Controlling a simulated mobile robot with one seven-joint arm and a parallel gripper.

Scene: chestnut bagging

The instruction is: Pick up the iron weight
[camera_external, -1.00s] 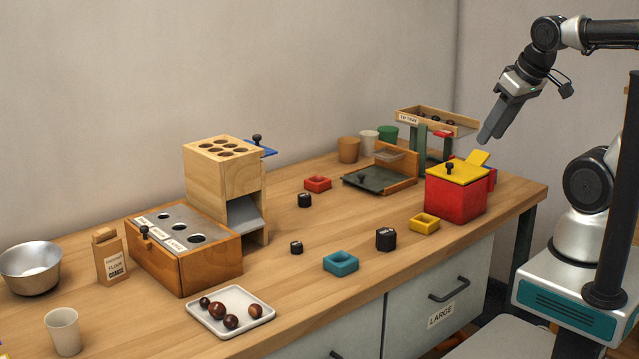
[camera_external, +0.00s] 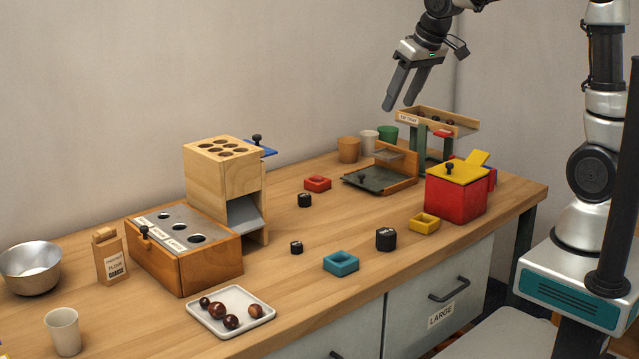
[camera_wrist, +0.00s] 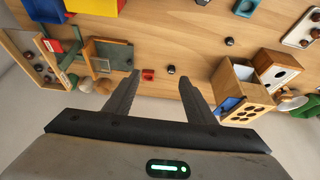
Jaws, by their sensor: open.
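Three dark iron weights with knobs stand upright on the wooden table: a large one (camera_external: 386,240) near the front, a medium one (camera_external: 304,200) farther back, and a small one (camera_external: 296,248) left of the large one. In the wrist view, the medium weight (camera_wrist: 171,69) shows between the fingertips' directions, the small one (camera_wrist: 229,41) is to its right, and the large one (camera_wrist: 203,2) is cut by the top edge. My gripper (camera_external: 398,106) is open and empty, high above the back of the table; its two fingers (camera_wrist: 158,76) show apart in the wrist view.
A red box with yellow lid (camera_external: 455,200) and a wooden tray stand (camera_external: 470,124) are right; a wooden tower (camera_external: 218,185) stands left. Bare table lies between the weights.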

